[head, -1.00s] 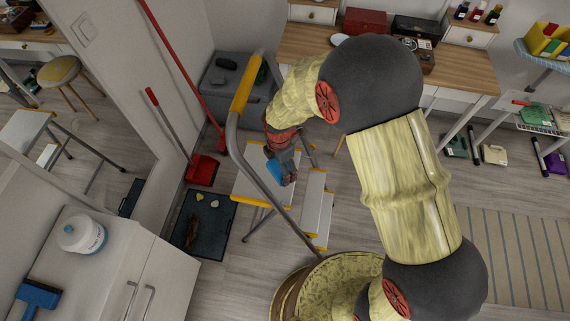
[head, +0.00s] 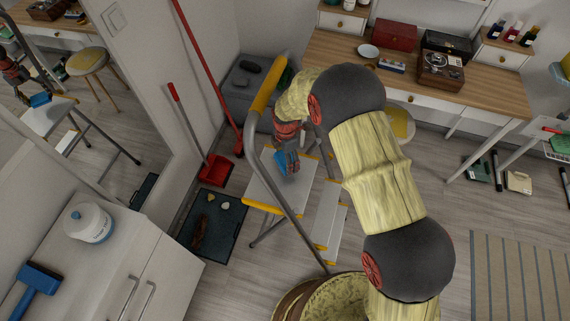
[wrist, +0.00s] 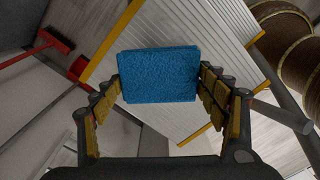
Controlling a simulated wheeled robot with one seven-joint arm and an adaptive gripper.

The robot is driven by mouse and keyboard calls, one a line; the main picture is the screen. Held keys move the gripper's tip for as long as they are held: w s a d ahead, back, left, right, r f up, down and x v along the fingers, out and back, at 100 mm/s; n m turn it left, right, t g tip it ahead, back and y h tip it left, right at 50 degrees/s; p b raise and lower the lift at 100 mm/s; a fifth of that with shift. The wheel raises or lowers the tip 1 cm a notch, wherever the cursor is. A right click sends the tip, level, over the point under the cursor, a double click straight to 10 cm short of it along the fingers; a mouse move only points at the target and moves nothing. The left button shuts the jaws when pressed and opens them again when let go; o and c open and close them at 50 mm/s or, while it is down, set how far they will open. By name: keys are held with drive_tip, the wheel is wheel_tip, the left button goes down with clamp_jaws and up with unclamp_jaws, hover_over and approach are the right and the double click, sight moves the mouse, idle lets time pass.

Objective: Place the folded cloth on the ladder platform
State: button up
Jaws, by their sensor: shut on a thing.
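The folded cloth (wrist: 158,75) is a blue, rough-textured block in the wrist view. My gripper (wrist: 160,90) is shut on it, with a finger on each side. In the head view my gripper (head: 288,170) is over the ladder platform, with a bit of the blue cloth (head: 279,160) showing beside the fingers. The ladder platform (wrist: 190,35) is a pale ribbed panel with yellow edges, behind the cloth in the wrist view. It also shows in the head view (head: 262,192), partly covered by my gripper. Whether the cloth touches the platform I cannot tell.
The ladder's grey rail with a yellow grip (head: 268,82) rises beside my arm. A red dustpan (head: 215,171) and a dark tray (head: 212,228) lie left of the ladder. A white cabinet (head: 150,262) stands at lower left; a wooden desk (head: 480,88) is behind.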

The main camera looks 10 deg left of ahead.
sight(285, 163)
drive_tip(key=shift+w+a+f, duration=0.15)
drive_tip(key=shift+w+f, duration=0.15)
drive_tip(key=shift+f, duration=0.3)
drive_tip(key=shift+f+b, duration=0.65)
drive_tip(key=shift+f, duration=0.6)
drive_tip(key=shift+f, duration=0.2)
drive_tip(key=o, duration=1.3)
drive_tip(key=shift+r, duration=0.1)
drive_tip(key=shift+r+p, duration=0.9)
drive_tip(key=shift+r, duration=3)
